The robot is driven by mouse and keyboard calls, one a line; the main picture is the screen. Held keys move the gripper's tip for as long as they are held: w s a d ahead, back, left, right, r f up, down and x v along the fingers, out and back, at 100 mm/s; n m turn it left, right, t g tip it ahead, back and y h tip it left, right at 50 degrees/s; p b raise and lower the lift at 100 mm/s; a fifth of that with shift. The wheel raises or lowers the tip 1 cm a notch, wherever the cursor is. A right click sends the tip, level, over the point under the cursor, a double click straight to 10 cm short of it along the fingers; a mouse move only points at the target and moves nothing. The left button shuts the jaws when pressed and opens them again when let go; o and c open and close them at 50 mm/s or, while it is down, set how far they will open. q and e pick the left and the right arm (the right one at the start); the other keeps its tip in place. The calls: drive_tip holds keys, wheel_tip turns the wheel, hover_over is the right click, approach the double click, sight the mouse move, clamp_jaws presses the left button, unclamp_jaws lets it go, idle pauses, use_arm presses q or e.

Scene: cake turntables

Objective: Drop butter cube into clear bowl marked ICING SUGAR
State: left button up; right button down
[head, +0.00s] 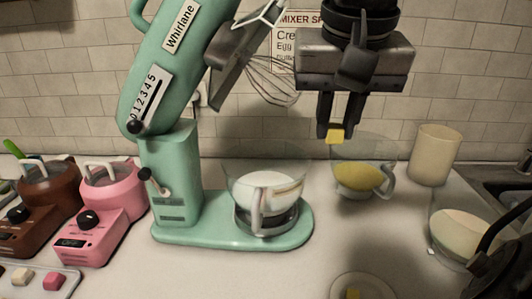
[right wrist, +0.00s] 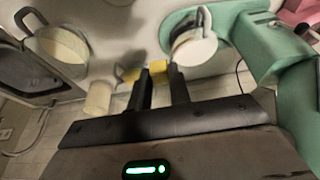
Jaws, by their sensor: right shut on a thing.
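My right gripper (head: 327,132) hangs from the top, fingers down, and is shut on a small yellow butter cube (head: 335,136). The cube (right wrist: 173,74) also shows at the fingertips in the right wrist view. It is held above or slightly in front of a clear bowl (head: 385,183) with yellow contents; exact depth is unclear. Another clear bowl (head: 437,228) with cream-coloured contents stands at the right. A clear bowl with a handle (head: 240,188) and white contents sits on the mixer base. I cannot read an ICING SUGAR mark on any bowl. My left gripper is not in view.
A green stand mixer (head: 170,185) has its head tilted up with a whisk (head: 270,80). A beige cup (head: 433,155) stands at the back right. A small plate (head: 378,288) with a yellow piece is at the front. Pink (head: 105,205) and brown (head: 45,205) appliances stand left.

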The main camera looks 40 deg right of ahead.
drive_tip(key=w+d+f, duration=0.1)
drive_tip(key=w+f, duration=1)
drive_tip(key=f, duration=0.1)
drive_tip(key=shift+w+d, duration=0.3)
drive_tip(key=shift+f, duration=0.65)
drive_tip(key=c, duration=1.3)
unclamp_jaws()
